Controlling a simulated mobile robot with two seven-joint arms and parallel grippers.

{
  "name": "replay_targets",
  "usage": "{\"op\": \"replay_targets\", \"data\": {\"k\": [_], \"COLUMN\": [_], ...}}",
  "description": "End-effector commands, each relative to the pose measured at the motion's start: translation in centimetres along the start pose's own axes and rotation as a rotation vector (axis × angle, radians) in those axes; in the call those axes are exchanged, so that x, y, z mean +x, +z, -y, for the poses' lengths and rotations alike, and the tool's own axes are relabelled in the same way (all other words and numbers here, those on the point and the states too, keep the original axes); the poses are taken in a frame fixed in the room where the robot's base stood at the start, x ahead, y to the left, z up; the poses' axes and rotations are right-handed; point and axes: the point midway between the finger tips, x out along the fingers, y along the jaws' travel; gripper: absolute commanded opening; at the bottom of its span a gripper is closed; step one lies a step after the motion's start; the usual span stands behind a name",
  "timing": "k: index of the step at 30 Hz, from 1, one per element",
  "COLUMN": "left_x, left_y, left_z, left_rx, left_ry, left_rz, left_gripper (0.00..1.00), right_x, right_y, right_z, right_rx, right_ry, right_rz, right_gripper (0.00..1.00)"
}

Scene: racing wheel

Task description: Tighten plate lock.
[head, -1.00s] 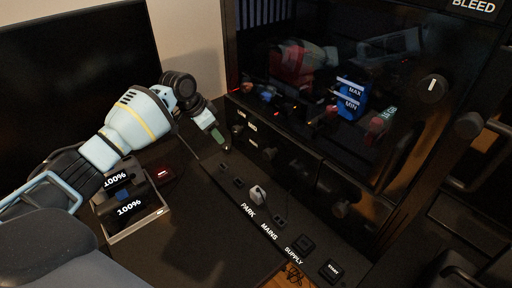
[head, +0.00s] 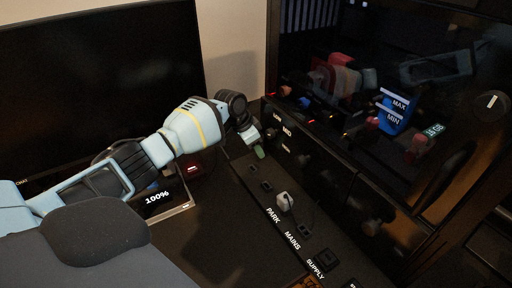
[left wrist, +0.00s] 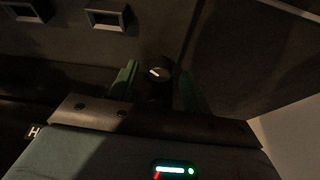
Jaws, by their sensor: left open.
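My left gripper (head: 258,147) hangs over the far left end of the black panel, beside the upright cabinet wall. In the left wrist view its two green-tipped fingers (left wrist: 158,86) are open. A round dark knob with a white mark (left wrist: 159,70) shows between them in that view; I cannot tell how deep it lies or whether the fingers touch it. In the head view this knob is hidden or too dark to make out. No thing in view is labelled as the plate lock. My right gripper is not in view.
A glass-fronted cabinet with a blue MAX/MIN container (head: 394,110) rises at the right. A pale switch (head: 284,201) stands on the panel near the PARK label. A dark monitor (head: 95,85) is behind my left arm. A tray with a 100% block (head: 157,199) lies below the arm.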

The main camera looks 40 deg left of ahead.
Motion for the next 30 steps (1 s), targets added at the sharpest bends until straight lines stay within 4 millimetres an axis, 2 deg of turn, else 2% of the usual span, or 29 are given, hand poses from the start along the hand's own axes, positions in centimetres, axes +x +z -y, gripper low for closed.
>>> {"op": "replay_targets", "data": {"k": [9,20,30], "left_x": [0.28,0.26,0.38], "left_y": [-0.06,-0.06,-0.03], "left_z": [0.00,0.00,0.05], "left_rx": [0.001,0.001,0.055], "left_ry": [-0.001,0.000,0.025], "left_rz": [-0.001,-0.001,-0.001], "left_gripper": [0.49,0.04,0.04], "right_x": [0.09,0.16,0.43], "right_y": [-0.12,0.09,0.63], "right_z": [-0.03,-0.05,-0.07], "right_rx": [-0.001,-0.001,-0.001], "right_ry": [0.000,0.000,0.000], "right_rz": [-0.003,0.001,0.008], "right_gripper": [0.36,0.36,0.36]}}
